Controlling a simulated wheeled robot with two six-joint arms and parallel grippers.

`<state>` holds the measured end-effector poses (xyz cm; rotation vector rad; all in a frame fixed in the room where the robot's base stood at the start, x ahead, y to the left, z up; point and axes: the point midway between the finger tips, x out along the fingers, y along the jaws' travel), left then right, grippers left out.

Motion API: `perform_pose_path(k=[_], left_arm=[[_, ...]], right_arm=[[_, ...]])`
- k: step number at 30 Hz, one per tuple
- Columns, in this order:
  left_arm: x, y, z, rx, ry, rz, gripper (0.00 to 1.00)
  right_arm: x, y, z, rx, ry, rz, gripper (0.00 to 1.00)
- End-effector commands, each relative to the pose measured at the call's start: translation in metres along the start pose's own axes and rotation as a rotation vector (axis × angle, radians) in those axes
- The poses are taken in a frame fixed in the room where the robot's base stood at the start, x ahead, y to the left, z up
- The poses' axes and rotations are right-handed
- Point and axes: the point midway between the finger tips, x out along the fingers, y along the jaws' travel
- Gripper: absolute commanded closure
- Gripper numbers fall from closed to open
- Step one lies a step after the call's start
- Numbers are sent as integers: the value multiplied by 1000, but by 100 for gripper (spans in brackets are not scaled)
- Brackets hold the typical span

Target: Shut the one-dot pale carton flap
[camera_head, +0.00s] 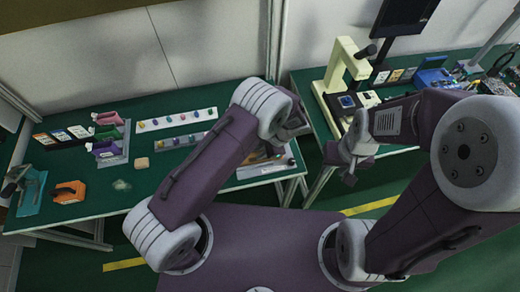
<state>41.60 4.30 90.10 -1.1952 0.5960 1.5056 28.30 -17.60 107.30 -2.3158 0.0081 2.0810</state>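I cannot make out a pale carton with a flap or a one-dot mark in the head view. My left gripper (296,124) shows only in part behind its own arm, near the right end of the left table; whether it is open or shut is hidden. My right gripper (345,160) hangs over the gap between the two tables, clear of any object. Its fingers are small and seen at an angle, so their opening is unclear. My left arm hides part of the left table.
The left green table (75,210) holds an orange tool (69,192), a teal device (27,190), a small tan block (142,163) and a white strip (177,119) of coloured pieces. The right table bears a cream microscope-like stand (341,68) and a blue box (434,78).

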Motion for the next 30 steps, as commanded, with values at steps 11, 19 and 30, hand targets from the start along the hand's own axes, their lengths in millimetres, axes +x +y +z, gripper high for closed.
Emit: perform_pose_path(k=[11, 19, 30], left_arm=[[1, 0, 0, -1, 1, 0, 100], [1, 0, 0, -1, 0, 0, 100], [1, 0, 0, -1, 1, 0, 100]], right_arm=[[0, 0, 0, 0, 0, 0, 65], [0, 0, 0, 0, 0, 0, 65], [0, 0, 0, 0, 0, 0, 65]])
